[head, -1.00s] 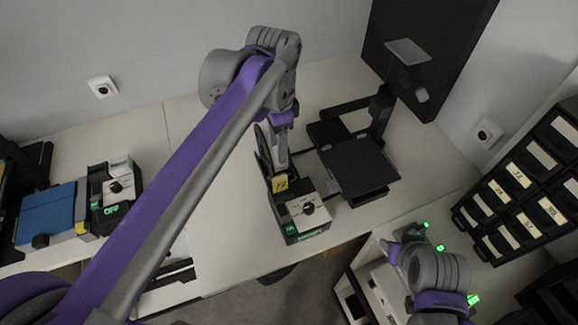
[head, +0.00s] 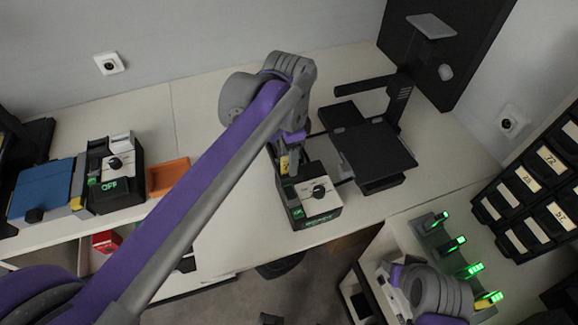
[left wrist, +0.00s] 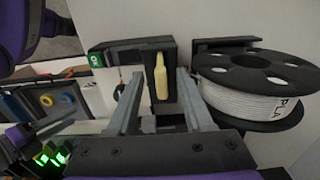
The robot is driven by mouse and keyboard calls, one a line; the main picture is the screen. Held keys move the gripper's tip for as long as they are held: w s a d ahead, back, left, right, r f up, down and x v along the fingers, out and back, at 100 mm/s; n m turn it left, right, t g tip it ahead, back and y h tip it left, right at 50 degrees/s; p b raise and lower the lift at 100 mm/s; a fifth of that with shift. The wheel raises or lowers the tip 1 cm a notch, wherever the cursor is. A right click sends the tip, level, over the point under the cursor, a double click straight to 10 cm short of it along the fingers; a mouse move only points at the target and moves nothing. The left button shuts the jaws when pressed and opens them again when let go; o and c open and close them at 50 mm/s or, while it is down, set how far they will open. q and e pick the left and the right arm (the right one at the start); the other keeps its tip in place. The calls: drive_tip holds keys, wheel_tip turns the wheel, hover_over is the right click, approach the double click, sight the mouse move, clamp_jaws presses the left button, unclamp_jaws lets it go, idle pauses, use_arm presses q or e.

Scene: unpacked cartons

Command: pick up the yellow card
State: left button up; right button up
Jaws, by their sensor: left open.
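The yellow card (head: 284,164) shows as a small yellow patch at the back of a black and white device (head: 318,200) in the head view, partly hidden by my left gripper (head: 290,150). In the left wrist view the yellow card (left wrist: 161,78) is a narrow upright yellow shape against the device's dark face. My left gripper (left wrist: 159,98) is open, with one finger on each side of the card and visible gaps between. My right arm is at the bottom right of the head view; its jaws cannot be made out.
A white filament spool (left wrist: 250,95) stands close to the right of my left fingers. A black stand with a flat plate (head: 372,150) is right of the device. A blue-topped box (head: 42,188) and an orange tray (head: 168,176) are at left. Dark labelled drawers (head: 535,190) are at right.

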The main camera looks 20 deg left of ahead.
use_arm(q)
drive_tip(key=shift+w, duration=0.2)
drive_tip(key=c, duration=0.3)
drive_tip(key=shift+s, duration=0.1)
clamp_jaws()
use_arm(e)
drive_tip(key=shift+w, duration=0.1)
use_arm(q)
drive_tip(key=shift+r, duration=0.1)
use_arm(e)
drive_tip(key=shift+r, duration=0.1)
